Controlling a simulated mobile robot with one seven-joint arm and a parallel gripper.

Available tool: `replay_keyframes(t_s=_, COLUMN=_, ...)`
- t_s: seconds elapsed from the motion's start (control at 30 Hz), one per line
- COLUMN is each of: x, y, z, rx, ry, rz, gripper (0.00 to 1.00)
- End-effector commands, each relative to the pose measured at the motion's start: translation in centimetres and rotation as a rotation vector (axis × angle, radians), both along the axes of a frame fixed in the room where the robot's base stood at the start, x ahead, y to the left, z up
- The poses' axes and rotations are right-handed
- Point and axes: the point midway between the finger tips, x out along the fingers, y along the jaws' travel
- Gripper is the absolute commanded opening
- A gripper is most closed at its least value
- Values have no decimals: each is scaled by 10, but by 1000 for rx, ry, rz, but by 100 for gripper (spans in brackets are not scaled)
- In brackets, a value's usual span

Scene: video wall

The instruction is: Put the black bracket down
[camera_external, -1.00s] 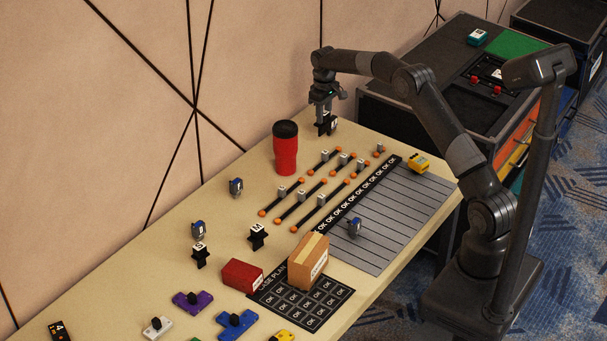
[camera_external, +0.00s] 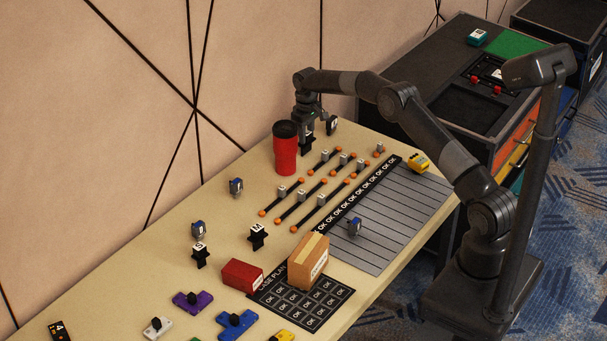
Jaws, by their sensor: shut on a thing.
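My gripper (camera_external: 307,132) is at the far end of the table, pointing down, just right of the red tumbler. It is shut on a black bracket (camera_external: 308,145), which hangs upright below the fingers, close to the table top. I cannot tell whether the bracket touches the table. Two similar black brackets with white labels, one in the middle (camera_external: 257,237) and one to its left (camera_external: 200,255), stand on the table away from my gripper.
The red tumbler (camera_external: 286,155) with a black lid stands close beside the held bracket. A small blue-grey part (camera_external: 332,126) stands right of my gripper. Black rods with orange ends (camera_external: 322,161) lie in front. A cardboard box (camera_external: 309,262) and red box (camera_external: 243,274) stand nearer.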

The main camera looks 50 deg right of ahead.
Motion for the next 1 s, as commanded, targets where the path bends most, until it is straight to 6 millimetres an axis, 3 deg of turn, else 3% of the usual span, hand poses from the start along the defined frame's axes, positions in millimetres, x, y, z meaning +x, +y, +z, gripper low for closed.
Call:
replay_keyframes(t_s=0.1, x=0, y=0, z=-3, rx=0, ry=0, rz=0, gripper=0)
replay_keyframes(t_s=0.13, x=0, y=0, z=-4, rx=0, ry=0, rz=0, gripper=32)
replay_keyframes(t_s=0.4, x=0, y=0, z=-3, rx=0, ry=0, rz=0, gripper=52)
replay_keyframes(t_s=0.73, x=0, y=0, z=4, rx=-1, ry=-1, rz=0, gripper=52)
replay_keyframes(t_s=1.0, x=1, y=0, z=56, rx=-2, ry=-3, rz=0, gripper=52)
